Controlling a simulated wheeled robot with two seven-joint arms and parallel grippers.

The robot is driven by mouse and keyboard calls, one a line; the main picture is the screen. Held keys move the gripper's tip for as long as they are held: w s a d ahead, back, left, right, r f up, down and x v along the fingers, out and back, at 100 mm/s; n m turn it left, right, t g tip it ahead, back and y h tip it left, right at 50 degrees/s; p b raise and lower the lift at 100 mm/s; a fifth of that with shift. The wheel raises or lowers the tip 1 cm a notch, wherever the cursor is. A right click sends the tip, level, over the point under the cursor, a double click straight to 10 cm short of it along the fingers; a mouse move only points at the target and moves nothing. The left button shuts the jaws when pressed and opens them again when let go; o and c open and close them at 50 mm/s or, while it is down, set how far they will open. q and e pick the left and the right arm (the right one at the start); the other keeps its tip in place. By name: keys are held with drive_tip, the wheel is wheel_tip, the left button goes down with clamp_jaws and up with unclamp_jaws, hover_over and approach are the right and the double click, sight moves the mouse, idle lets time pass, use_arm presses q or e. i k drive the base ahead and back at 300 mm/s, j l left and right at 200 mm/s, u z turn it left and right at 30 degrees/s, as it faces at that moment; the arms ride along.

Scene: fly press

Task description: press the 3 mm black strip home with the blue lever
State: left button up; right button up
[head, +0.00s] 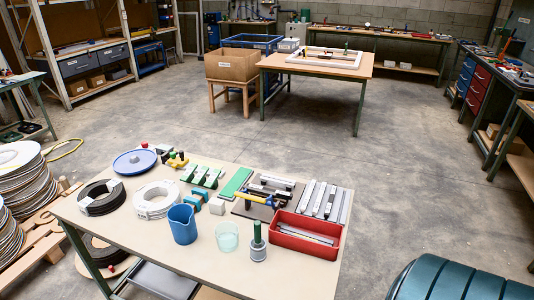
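Neither of my grippers shows in the head view. I cannot single out a 3 mm black strip. A coil of black strip (102,198) with a white label lies at the left of the near table (135,240). Dark bars (272,190) lie near the table's middle right, too small to identify. A yellow and blue hand tool (262,199) lies across a dark mat there; I cannot tell whether it is the blue lever. A white frame (325,66) lies flat on the far table (275,63), with a small green upright item on it.
The near table also holds a white coil (157,213), a blue jug (183,225), a clear beaker (227,238), a green-handled tool (258,242) and a red tray (285,243). A cardboard box (230,67) stands left of the far table. Open concrete floor lies between.

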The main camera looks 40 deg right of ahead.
sight(245, 195)
drive_tip(key=i+z, duration=0.15)
drive_tip(key=z, duration=0.25)
drive_tip(key=i+l+z, duration=0.1)
drive_tip(key=z, duration=0.25)
drive_tip(key=i+z, duration=0.2)
drive_tip(key=z, duration=0.2)
drive_tip(key=i+z, duration=0.1)
drive_tip(key=z, duration=0.25)
drive_tip(key=i+j+z, duration=0.15)
drive_tip(key=z, duration=0.15)
drive_tip(key=i, duration=0.05)
